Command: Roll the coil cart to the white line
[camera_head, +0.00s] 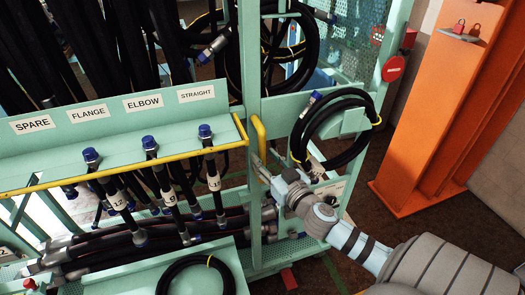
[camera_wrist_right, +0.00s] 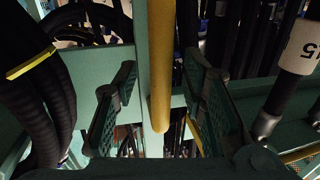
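The coil cart is a mint-green frame (camera_head: 250,85) with hoses hung on it, in the middle and left of the head view. A yellow upright handle (camera_head: 258,138) is fixed to its post. My right gripper (camera_head: 264,168) is at the lower part of this handle. In the right wrist view the handle (camera_wrist_right: 161,65) stands between the two spread fingers (camera_wrist_right: 160,105), with a gap on both sides. The right gripper is open and does not grip it. My left gripper is not in view. No white line shows in either view.
A coiled black hose (camera_head: 335,130) hangs just right of the handle, close to my right gripper. Hoses with blue caps (camera_head: 205,131) hang below the label shelf (camera_head: 150,115). An orange steel column (camera_head: 450,110) stands at right. Brown floor shows between it and the cart.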

